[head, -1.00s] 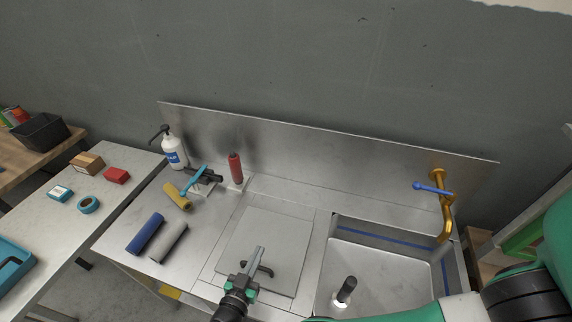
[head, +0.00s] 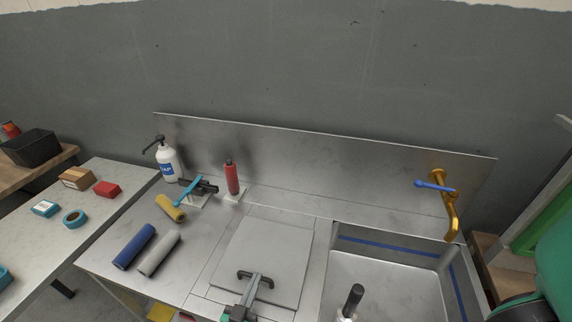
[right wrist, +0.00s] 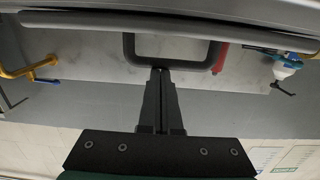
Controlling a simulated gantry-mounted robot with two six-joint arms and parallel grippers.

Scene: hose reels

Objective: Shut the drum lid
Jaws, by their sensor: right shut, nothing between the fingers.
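The drum lid (head: 275,248) is a flat grey square panel in the steel counter. A dark U-shaped handle (head: 267,278) stands near its front edge. I cannot tell whether the lid lies flush all round. My right gripper (head: 256,278) is shut and empty, its fingertips at the handle. In the right wrist view, the fingers (right wrist: 161,72) meet at the lower bar of the handle (right wrist: 215,57), close to or touching it. A grey band, apparently the lid's edge (right wrist: 90,20), crosses the top of that view. My left gripper is not in view.
A sink (head: 385,285) with a dark-topped upright object (head: 353,297) lies right of the lid, under a brass tap (head: 450,205). Left are blue (head: 134,246) and grey (head: 159,253) rollers, a yellow roller (head: 171,208), a red bottle (head: 232,178) and a soap bottle (head: 167,165).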

